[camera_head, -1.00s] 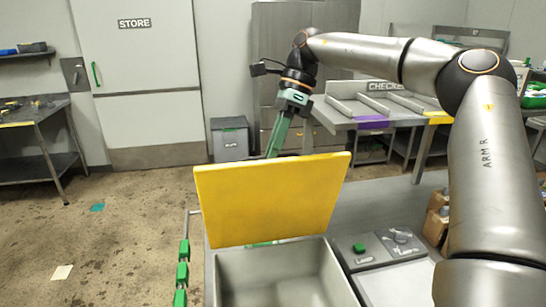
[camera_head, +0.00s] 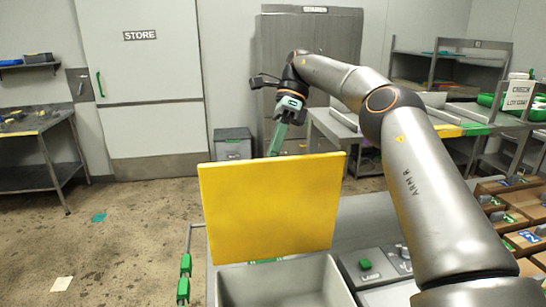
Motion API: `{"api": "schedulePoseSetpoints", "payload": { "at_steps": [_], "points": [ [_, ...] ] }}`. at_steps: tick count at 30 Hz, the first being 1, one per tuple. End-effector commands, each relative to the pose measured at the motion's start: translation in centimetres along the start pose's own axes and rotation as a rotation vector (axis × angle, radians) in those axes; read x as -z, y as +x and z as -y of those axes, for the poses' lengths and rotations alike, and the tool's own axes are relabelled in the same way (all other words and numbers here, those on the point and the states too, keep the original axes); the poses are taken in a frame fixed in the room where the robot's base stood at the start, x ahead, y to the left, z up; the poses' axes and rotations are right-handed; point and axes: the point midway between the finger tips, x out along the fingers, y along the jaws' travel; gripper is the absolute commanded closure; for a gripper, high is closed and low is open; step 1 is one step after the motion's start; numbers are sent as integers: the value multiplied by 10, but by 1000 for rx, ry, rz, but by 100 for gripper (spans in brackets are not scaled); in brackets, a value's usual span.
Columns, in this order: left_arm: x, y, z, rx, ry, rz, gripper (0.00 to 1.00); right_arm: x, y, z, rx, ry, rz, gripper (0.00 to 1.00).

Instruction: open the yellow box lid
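The yellow box lid (camera_head: 268,208) stands raised, nearly upright, at the back of an open grey box (camera_head: 272,284). The visible inside of the box looks empty. My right gripper (camera_head: 277,142) is above and behind the lid's top edge, pointing down, with its green fingers seen edge-on. The fingertips come down close to or behind the lid's edge, so contact and opening cannot be told. My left gripper is not in view.
A panel with a green button (camera_head: 365,264) is right of the box. Brown bins (camera_head: 520,215) stand at the far right. A grey bin (camera_head: 232,143) stands by the STORE door (camera_head: 140,90).

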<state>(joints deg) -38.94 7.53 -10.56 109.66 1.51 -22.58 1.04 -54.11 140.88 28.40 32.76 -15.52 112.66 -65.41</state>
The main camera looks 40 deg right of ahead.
Motion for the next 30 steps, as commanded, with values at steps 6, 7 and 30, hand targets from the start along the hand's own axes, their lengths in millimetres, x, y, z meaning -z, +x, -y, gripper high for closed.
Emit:
{"api": "schedulePoseSetpoints", "payload": {
  "at_steps": [6, 7, 30],
  "points": [
    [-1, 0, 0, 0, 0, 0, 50, 4, 5, 4, -12, 13, -12, 100],
    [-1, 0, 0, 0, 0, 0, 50, 4, 5, 4, -13, 13, -13, 100],
    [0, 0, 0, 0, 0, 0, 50, 2, 2, 3, -11, 8, -6, 53]
  ]
}}
